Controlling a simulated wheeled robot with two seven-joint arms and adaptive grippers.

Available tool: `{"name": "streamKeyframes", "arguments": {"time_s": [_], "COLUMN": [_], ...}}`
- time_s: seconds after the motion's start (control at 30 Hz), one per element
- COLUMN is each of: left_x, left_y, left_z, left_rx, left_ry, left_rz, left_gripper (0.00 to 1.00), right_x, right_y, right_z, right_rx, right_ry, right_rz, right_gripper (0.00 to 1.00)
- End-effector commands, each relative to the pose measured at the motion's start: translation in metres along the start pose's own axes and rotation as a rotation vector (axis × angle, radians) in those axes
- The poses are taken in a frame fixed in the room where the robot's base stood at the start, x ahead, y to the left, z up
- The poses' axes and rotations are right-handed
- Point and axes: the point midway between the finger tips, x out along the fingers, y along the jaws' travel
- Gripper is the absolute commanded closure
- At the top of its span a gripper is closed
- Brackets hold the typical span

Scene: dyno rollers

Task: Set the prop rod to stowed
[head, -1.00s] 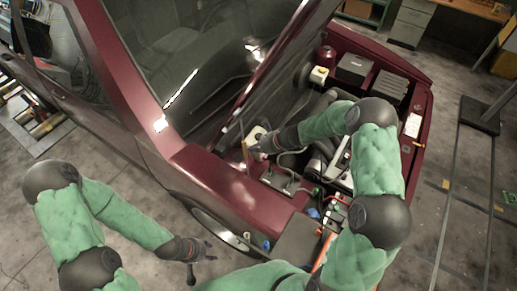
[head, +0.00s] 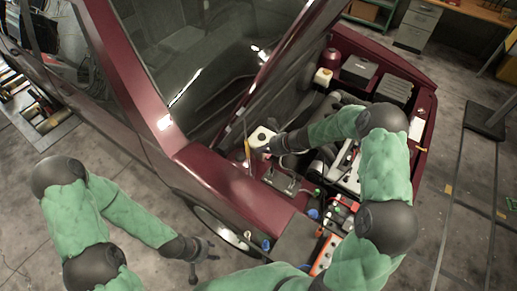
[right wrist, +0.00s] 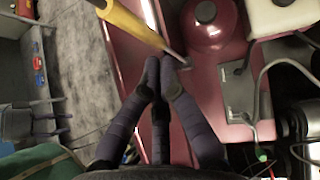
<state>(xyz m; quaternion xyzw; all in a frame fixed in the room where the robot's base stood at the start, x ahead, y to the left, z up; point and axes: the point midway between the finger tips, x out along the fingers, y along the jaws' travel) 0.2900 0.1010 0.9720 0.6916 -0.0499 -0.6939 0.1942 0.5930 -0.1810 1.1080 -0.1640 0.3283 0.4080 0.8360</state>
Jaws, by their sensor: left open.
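The prop rod (head: 247,149), with a yellow sleeve, stands near the car's fender beneath the raised hood. In the right wrist view, the yellow sleeve (right wrist: 130,22) crosses the top and a thin metal end runs down toward the red bodywork. My right gripper (head: 266,152) is just right of the rod over the engine bay. In its wrist view its fingers (right wrist: 160,64) converge at their tips, with nothing seen between them, just below the sleeve. My left gripper (head: 203,261) is open and empty over the floor beside the car. The rod's lower seat is not clear.
The raised hood (head: 275,82) slants above the engine bay. The floor (head: 130,185) beside the car is clear.

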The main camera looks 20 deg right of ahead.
Motion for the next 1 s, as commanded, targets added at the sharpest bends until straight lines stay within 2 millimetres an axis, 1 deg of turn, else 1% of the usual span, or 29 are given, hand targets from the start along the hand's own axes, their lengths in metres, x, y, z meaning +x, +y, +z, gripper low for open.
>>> {"name": "streamKeyframes", "arguments": {"time_s": [0.03,0.1,0.3,0.5,0.7,1.0], "left_x": [0.000,0.001,0.002,0.003,0.003,0.003], "left_y": [0.000,0.000,-0.001,-0.001,-0.001,-0.001], "left_z": [0.001,0.001,0.000,0.000,0.001,0.000], "left_rx": [0.001,0.000,0.000,0.000,0.000,0.000], "left_ry": [-0.002,-0.001,0.000,0.000,-0.001,-0.001], "left_rz": [0.000,0.000,0.000,0.000,0.000,0.000], "left_gripper": [0.56,0.56,0.56,0.56,0.56,0.56], "right_x": [-0.007,-0.025,-0.065,-0.092,-0.102,-0.102], "right_y": [-0.002,-0.003,-0.002,-0.002,-0.001,-0.001], "right_z": [-0.002,0.000,0.002,0.004,0.004,0.004], "right_rx": [0.000,-0.001,0.000,0.000,0.002,0.002], "right_ry": [0.000,0.000,0.002,0.002,0.004,0.004], "right_rz": [-0.003,-0.005,-0.002,-0.002,0.001,0.001], "right_gripper": [1.00,1.00,1.00,1.00,1.00,1.00]}}
